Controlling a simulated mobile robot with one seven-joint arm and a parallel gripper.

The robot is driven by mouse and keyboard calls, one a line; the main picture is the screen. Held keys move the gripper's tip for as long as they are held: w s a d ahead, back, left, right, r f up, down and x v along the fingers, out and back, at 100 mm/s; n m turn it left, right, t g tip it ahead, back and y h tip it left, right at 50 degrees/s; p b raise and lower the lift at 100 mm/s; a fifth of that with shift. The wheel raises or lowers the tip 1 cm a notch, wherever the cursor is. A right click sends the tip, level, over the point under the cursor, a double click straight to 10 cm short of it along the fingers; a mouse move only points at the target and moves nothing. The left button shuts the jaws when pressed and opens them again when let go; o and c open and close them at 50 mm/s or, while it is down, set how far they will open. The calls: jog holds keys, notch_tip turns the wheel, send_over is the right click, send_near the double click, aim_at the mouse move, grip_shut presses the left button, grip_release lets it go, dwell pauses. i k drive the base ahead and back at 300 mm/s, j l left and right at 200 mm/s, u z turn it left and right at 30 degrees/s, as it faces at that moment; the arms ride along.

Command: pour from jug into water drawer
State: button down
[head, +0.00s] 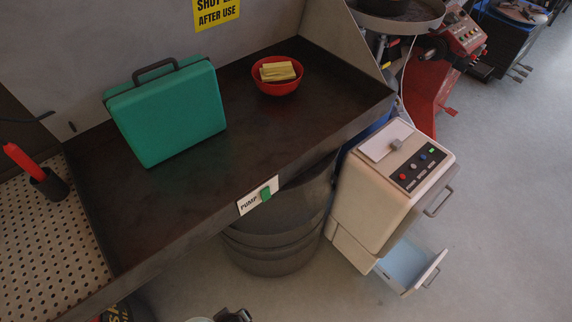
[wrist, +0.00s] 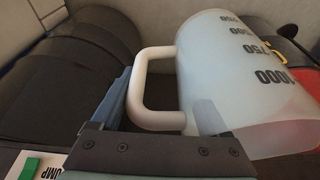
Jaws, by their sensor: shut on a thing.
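The jug (wrist: 212,95) is a translucent pale vessel with black volume marks and a white handle. It fills the right half of the wrist view. My gripper (wrist: 158,135) is shut on the jug's handle (wrist: 155,118). Whether there is liquid in the jug is not clear. The water drawer (head: 428,272) is pulled open low on the cream machine (head: 385,190), at the right of the head view. Its pale blue inside shows and looks empty. In the head view only small pale and dark parts show at the bottom edge, too cut off to identify.
A dark round bin (head: 275,245) stands under the bench, left of the machine. Open floor (head: 500,230) lies to the right of the drawer.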

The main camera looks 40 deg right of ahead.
aim_at(406, 267)
jog(key=k+l+z, duration=0.2)
jog(key=l, duration=0.4)
jog(key=l+z, duration=0.15)
jog(key=l, duration=0.45)
jog(key=l+z, duration=0.2)
jog(key=l, duration=0.4)
jog(key=i+l+z, duration=0.2)
jog(key=l, duration=0.4)
jog(key=l+z, duration=0.2)
jog(key=l, duration=0.45)
jog(key=i+l+z, duration=0.15)
jog(key=l, duration=0.4)
jog(key=k+l, duration=0.05)
